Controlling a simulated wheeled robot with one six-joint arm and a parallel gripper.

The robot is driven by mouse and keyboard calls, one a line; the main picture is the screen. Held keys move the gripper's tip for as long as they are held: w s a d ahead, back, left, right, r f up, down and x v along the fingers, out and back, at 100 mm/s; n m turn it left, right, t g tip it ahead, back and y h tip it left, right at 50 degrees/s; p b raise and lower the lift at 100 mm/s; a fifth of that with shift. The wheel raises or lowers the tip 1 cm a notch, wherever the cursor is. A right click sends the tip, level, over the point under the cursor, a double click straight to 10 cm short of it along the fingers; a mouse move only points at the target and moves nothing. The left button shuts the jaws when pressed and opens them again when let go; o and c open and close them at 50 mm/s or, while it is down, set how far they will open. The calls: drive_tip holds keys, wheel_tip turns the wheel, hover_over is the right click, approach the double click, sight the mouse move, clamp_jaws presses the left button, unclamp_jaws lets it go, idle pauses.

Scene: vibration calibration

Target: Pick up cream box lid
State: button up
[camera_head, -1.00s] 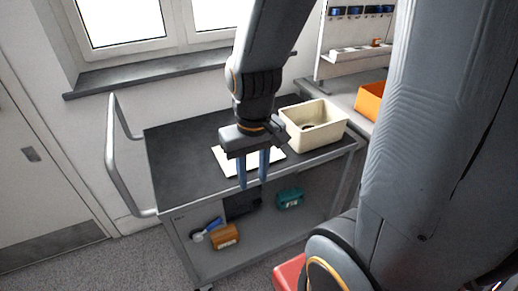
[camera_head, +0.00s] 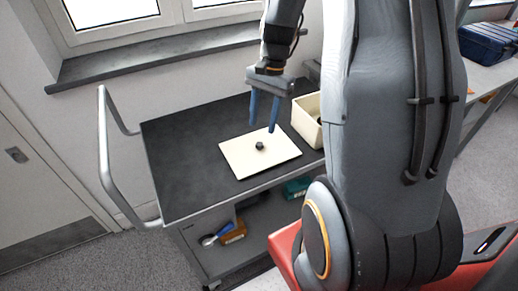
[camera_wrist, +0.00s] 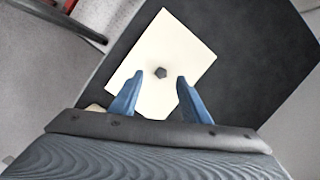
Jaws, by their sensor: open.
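The cream box lid (camera_head: 240,158) lies flat on the dark top of the cart (camera_head: 185,140), with a small dark knob (camera_head: 260,146) at its middle. My gripper (camera_head: 262,128) is open and empty, its two blue fingers pointing down above the back part of the lid. In the wrist view the lid (camera_wrist: 180,50) lies ahead of the fingers, and the knob (camera_wrist: 161,72) shows between and just beyond the fingertips (camera_wrist: 156,77). The fingers appear apart from the knob. The cream open box (camera_head: 306,118) stands right of the lid, partly hidden by my arm.
The cart's metal handle (camera_head: 104,150) rises at the left. The cart top left of the lid is clear. On the shelf below are an orange-brown item (camera_head: 233,233) and a teal item (camera_head: 297,187). A windowsill (camera_head: 150,55) runs behind. A blue case (camera_head: 488,42) sits at far right.

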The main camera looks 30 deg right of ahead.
sight(259, 144)
drive_tip(key=shift+m+y, duration=0.3)
drive_tip(key=shift+m, duration=0.5)
drive_tip(key=shift+w+d+f+p+x, duration=0.1)
drive_tip(key=shift+w+d+p+x, duration=0.15)
drive_tip(key=shift+x, duration=1.1)
drive_tip(key=shift+w+d+f+p+x, duration=0.1)
drive_tip(key=shift+d+p+x, duration=0.2)
drive_tip(key=shift+x, duration=1.05)
drive_tip(key=shift+w+d+f+p+x, duration=0.1)
drive_tip(key=shift+w+d+p+x, duration=0.2)
drive_tip(key=shift+x, duration=1.05)
drive_tip(key=shift+s+a+r, duration=0.1)
clamp_jaws()
